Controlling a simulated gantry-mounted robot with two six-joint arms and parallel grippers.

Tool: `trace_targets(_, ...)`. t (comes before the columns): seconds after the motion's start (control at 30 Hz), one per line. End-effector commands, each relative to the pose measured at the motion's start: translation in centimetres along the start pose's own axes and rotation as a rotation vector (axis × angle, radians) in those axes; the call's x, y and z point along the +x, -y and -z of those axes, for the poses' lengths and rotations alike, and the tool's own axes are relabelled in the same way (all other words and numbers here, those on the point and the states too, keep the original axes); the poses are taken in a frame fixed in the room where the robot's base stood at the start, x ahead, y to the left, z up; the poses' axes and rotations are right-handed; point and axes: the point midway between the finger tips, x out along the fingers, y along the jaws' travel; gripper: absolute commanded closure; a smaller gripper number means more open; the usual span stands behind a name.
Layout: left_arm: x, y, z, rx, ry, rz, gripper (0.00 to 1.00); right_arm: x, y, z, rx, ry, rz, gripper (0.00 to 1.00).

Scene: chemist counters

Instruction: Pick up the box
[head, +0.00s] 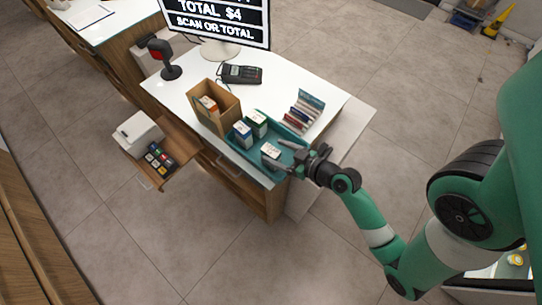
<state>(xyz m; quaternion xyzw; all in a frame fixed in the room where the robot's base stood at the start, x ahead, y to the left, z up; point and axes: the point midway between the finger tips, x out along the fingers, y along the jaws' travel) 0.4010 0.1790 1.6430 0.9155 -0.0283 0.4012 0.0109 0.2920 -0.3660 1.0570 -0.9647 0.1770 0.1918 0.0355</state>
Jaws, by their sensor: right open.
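Several small boxes are in view on the counter. A white box (271,151) lies in the teal tray (262,173), closest to my right gripper. A white and blue box (243,135) and a white and green box (257,124) stand behind it in the tray. A white and orange box (208,104) sits inside the open brown carton (226,123). My right gripper (289,156) is open at the tray's right side, its fingers pointing left, beside the white box. I cannot tell whether it touches it. My left gripper is not in view.
The white counter (315,81) also holds a card terminal (241,74), a red and black scanner (165,59), a monitor (218,22) and a small display rack (303,112). An open drawer (176,178) with several small items sticks out at left.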

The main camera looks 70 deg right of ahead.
Motion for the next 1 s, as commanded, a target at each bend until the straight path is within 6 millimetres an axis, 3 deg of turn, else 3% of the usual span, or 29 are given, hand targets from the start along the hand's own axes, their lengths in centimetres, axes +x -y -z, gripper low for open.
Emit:
trace_targets(0.3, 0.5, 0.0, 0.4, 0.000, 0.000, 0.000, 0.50, 4.5, 0.8, 0.4, -0.002, -0.001, 0.002, 0.20)
trace_targets(0.57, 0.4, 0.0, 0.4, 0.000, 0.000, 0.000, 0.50, 5.1, 0.8, 0.3, -0.001, 0.000, 0.001, 0.20)
trace_targets(0.67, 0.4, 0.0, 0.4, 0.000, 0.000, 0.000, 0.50, 5.1, 0.8, 0.3, -0.001, 0.000, 0.001, 0.34)
trace_targets(1.0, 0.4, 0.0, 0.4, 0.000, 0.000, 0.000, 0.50, 5.1, 0.8, 0.3, -0.001, 0.000, 0.001, 0.96)
